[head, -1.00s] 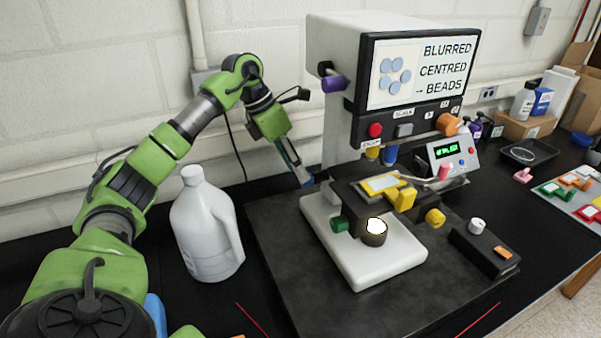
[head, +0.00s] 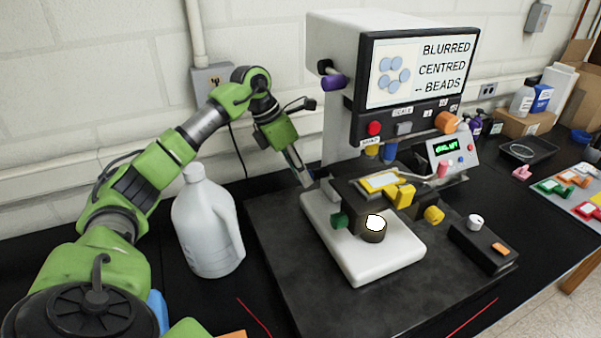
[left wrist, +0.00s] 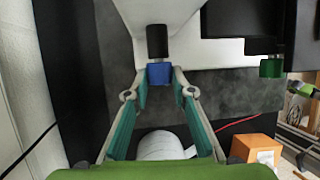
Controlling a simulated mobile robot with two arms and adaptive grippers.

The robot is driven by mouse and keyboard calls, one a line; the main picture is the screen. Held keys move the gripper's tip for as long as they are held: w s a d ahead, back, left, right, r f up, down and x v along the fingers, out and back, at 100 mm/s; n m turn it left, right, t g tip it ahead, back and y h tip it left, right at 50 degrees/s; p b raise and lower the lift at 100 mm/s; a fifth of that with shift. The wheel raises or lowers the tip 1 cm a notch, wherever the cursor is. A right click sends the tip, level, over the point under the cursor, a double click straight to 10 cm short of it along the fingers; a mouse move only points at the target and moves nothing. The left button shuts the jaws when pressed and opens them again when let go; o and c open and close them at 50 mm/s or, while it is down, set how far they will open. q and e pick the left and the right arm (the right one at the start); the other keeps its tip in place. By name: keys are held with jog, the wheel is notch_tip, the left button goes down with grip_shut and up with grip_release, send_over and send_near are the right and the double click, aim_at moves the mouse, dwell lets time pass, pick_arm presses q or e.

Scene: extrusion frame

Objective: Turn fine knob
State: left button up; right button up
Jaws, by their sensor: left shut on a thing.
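A microscope with a boxy white head and a screen (head: 420,70) stands on a dark slab. The screen reads "BLURRED", "CENTRED" and "BEADS" beside pale blue discs. My left gripper (head: 306,181) is at the left rear of its white base (head: 372,262). In the left wrist view a blue knob (left wrist: 159,74) on a black shaft (left wrist: 157,40) sits between the fingertips, and the gripper is shut on it. In the head view this knob is hidden. A green knob (head: 340,220) is on the stage's near left side, apart from the gripper. My right gripper is out of view.
A white jug (head: 206,225) stands left of the slab, below my left arm. An orange block (left wrist: 256,150) shows in the wrist view. A purple knob (head: 335,82) juts from the microscope's head. A dark control box (head: 483,247) stands at right.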

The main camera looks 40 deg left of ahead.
pick_arm(q)
jog(key=t+y+b, duration=0.1)
jog(key=y+b, duration=0.1)
jog(key=m+t+y+b, duration=0.1)
jog(key=y+b, duration=0.1)
jog(key=shift+s+d+f, duration=0.15)
jog(key=shift+d, duration=0.2)
jog(key=shift+d+t+y+b, duration=0.1)
jog(key=shift+t+y+b, duration=0.5)
jog(key=shift+y+b, duration=0.5)
jog(key=o, duration=1.1)
